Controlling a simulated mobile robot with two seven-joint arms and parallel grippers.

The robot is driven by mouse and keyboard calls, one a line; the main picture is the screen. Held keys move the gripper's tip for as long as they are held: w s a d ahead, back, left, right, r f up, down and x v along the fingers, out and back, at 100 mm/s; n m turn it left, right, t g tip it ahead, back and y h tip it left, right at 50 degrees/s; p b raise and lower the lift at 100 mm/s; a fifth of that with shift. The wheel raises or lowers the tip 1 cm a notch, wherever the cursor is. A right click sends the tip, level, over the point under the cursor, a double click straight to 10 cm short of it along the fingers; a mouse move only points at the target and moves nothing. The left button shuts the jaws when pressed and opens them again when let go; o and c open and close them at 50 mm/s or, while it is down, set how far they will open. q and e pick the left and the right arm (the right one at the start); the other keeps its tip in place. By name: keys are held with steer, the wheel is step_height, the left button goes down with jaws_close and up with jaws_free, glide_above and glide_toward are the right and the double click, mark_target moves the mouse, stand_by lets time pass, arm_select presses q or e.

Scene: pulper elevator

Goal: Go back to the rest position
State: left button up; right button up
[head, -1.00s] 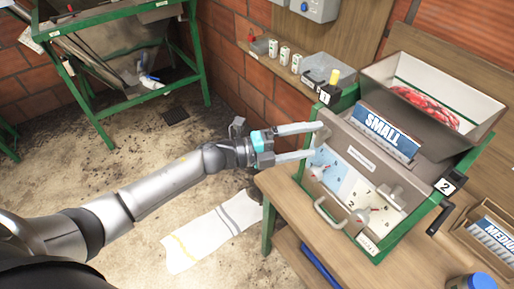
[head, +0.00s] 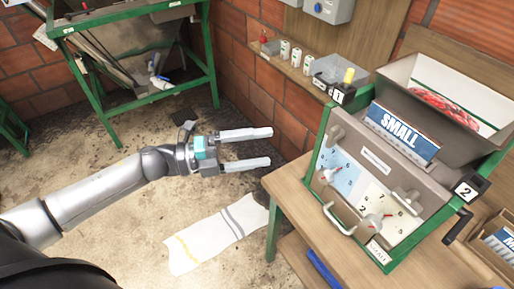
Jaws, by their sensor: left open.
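My left gripper (head: 245,149) is in the middle of the head view, its two fingers spread and pointing right. It is empty and held above the floor, apart from the machine. The machine (head: 376,168) has a green frame, a grey front, dials on a blue and white panel, a handle at the bottom and a "SMALL" sign (head: 401,132) on top. My right gripper is not in view.
The machine stands on a wooden table (head: 290,190) at the right. A green-framed metal hopper (head: 125,60) stands at the upper left. A shelf with white cans (head: 285,50) is on the brick wall. A white cloth (head: 215,240) lies on the floor.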

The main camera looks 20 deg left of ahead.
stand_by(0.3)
arm_select(q)
steer(key=w+a+f+n+t+y+b, duration=0.2)
steer(key=a+f+n+y, duration=0.25)
steer(key=f, duration=0.45)
steer(key=w+a+f+n+t+y+b, duration=0.1)
steer(key=a+f+n+t+y+b, duration=0.15)
steer(key=f+n, duration=0.55)
steer(key=s+a+f+n+g+y+b, duration=0.1)
steer(key=s+a+f+n+y+b, duration=0.15)
steer(key=f, duration=0.75)
steer(key=s+a+f+n+g+y+b, duration=0.1)
steer(key=s+a+f+n+g+y, duration=0.15)
steer(key=f, duration=0.75)
steer(key=s+d+f+n+g+y+b, duration=0.2)
steer(key=s+f+n+g+y+b, duration=0.25)
steer(key=s+f, duration=1.35)
steer(key=s+d+f+n+g+b, duration=0.1)
steer(key=s+d+f+n+g, duration=0.1)
steer(key=s, duration=0.5)
steer(key=s+d+f+n+g+h+b, duration=0.1)
steer(key=s+d+f+n+g, duration=0.2)
steer(key=s+d+f, duration=0.2)
steer(key=s+f, duration=0.1)
steer(key=s, duration=0.2)
steer(key=shift+f, duration=0.4)
steer(key=shift+w+g+h, duration=0.1)
steer(key=shift+g+h, duration=0.15)
